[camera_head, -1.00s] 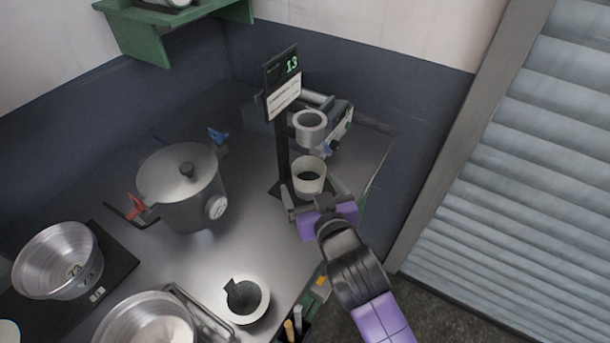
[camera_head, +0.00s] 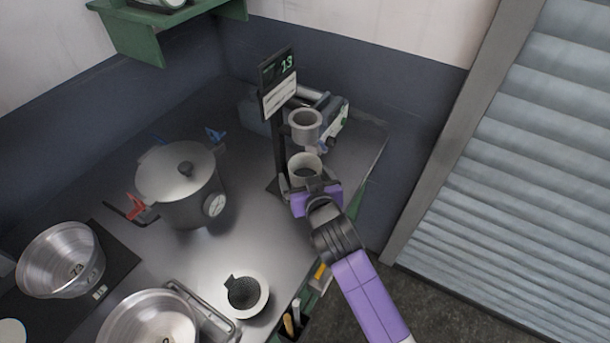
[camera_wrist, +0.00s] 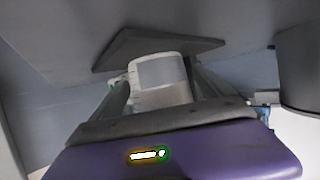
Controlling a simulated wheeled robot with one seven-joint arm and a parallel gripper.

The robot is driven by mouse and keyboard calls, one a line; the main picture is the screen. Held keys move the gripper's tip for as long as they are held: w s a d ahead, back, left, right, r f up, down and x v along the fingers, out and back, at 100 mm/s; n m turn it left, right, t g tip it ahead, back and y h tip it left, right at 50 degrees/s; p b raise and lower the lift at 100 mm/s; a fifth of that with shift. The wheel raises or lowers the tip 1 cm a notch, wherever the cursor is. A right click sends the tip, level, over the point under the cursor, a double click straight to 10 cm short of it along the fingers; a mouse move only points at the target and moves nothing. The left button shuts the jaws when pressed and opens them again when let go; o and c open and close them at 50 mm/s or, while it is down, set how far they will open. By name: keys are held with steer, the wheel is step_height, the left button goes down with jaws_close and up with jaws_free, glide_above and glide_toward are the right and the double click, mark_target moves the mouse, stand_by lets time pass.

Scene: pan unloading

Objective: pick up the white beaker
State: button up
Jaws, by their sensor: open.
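The white beaker (camera_head: 305,166) stands upright at the foot of the dark post with the display, near the right side of the bench. In the wrist view the beaker (camera_wrist: 160,82) is a pale cylinder between my fingers, with a dark square plate (camera_wrist: 125,48) at it. My gripper (camera_head: 309,186) is open around the beaker, with the fingers at its sides; the wrist view shows them too (camera_wrist: 158,92). Whether the fingers touch the beaker cannot be told. The beaker's lower near side is hidden by my gripper in the head view.
A display post (camera_head: 279,130) rises beside the beaker. A grey metal cup (camera_head: 306,124) sits just behind it, near a grey machine (camera_head: 338,112). A large lidded pot (camera_head: 182,190) stands to the left. A dark-filled bowl (camera_head: 246,295) and metal pans (camera_head: 62,262) are nearer.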

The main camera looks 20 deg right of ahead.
steer(key=shift+c, duration=0.2)
steer(key=c, duration=1.6)
steer(key=shift+o, duration=0.2)
steer(key=shift+r, duration=0.1)
